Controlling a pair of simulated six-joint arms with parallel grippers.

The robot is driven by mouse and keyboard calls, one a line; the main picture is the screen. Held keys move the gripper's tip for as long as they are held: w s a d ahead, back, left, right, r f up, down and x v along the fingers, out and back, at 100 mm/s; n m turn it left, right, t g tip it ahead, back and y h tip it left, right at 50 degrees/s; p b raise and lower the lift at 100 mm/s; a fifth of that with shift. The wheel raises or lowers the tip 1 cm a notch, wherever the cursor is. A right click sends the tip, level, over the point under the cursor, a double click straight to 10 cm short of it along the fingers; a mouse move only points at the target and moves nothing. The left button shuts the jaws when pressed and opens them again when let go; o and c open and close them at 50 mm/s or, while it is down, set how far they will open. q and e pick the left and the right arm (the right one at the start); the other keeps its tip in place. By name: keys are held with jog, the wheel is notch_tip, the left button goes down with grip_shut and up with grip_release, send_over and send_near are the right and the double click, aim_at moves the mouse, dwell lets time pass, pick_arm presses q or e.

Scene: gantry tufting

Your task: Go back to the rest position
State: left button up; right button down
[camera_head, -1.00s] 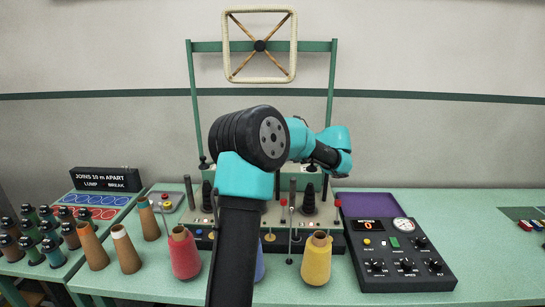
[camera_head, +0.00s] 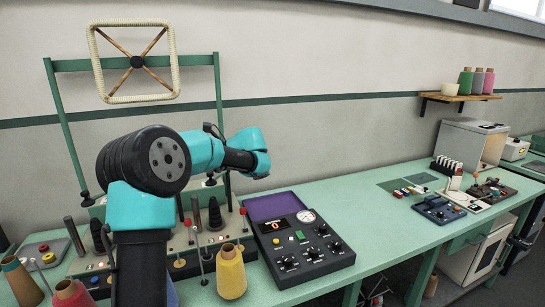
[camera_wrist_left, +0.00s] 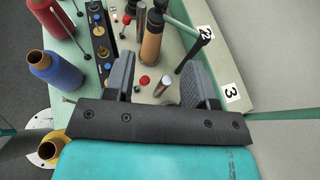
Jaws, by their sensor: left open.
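My left gripper (camera_wrist_left: 158,64) shows in the left wrist view with its two dark fingers spread apart and nothing between them. Past the fingers are an orange-brown bobbin (camera_wrist_left: 152,40), a small red cap (camera_wrist_left: 144,80) and a short metal cylinder (camera_wrist_left: 161,87) on the bench. In the head view a teal and black arm of mine rises from the bottom left and bends right above the tufting station. Its fingers cannot be made out there. My right gripper is not in view.
A yellow cone (camera_head: 231,272) and a red cone (camera_head: 71,293) stand at the front. A dark control box (camera_head: 300,245) sits right of the station, and a frame with a square hoop (camera_head: 93,62) behind it. The green bench (camera_head: 391,238) is clear right of the box.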

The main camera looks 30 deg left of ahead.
pick_arm(q)
jog(key=x, duration=1.5)
